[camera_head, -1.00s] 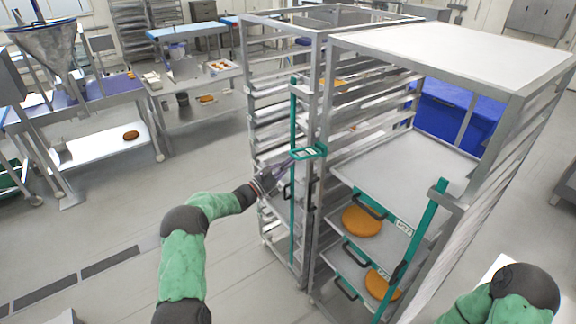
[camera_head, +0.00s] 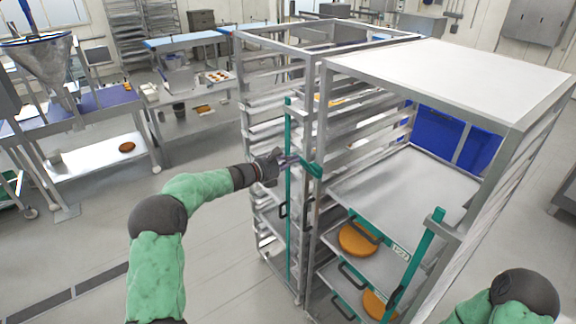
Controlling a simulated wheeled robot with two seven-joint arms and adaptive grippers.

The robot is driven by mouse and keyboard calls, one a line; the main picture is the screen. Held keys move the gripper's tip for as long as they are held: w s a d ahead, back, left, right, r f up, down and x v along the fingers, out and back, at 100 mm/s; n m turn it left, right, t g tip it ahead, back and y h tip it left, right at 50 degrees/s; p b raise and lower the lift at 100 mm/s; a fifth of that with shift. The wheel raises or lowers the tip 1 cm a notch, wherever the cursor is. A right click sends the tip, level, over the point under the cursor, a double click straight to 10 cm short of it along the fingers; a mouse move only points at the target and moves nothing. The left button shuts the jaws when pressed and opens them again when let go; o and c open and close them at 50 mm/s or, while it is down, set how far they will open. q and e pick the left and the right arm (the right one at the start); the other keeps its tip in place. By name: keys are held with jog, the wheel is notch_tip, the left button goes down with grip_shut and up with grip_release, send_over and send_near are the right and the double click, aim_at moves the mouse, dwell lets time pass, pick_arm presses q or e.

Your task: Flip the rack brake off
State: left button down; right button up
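A tall metal rack (camera_head: 313,135) carries a green upright bar (camera_head: 288,210) at its front. A green lever (camera_head: 311,169), which looks like the brake handle, sits at the rack's front post and slants downward. My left gripper (camera_head: 289,160) is at the lever's left side, with its fingers pointing right toward it. The fingers overlap the green bar in the picture, and I cannot tell whether they touch the lever or how far apart they are. My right arm shows only at the lower right corner, and its gripper is out of view.
The right-hand rack holds trays (camera_head: 405,180) and round orange-brown cakes (camera_head: 357,239). Another green bar (camera_head: 417,255) stands at its front. A blue bin (camera_head: 440,125) is behind it. Worktables (camera_head: 97,155) stand at the left. The floor between them and the racks is clear.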

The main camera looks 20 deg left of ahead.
pick_arm(q)
jog(key=w+d+r, duration=0.3)
jog(key=w+d, duration=0.1)
jog(key=w, duration=0.1)
jog(key=shift+r, duration=0.3)
pick_arm(e)
jog(key=shift+w+d+r, duration=0.15)
jog(key=shift+w+d, duration=0.15)
pick_arm(q)
jog(key=shift+w+d, duration=0.1)
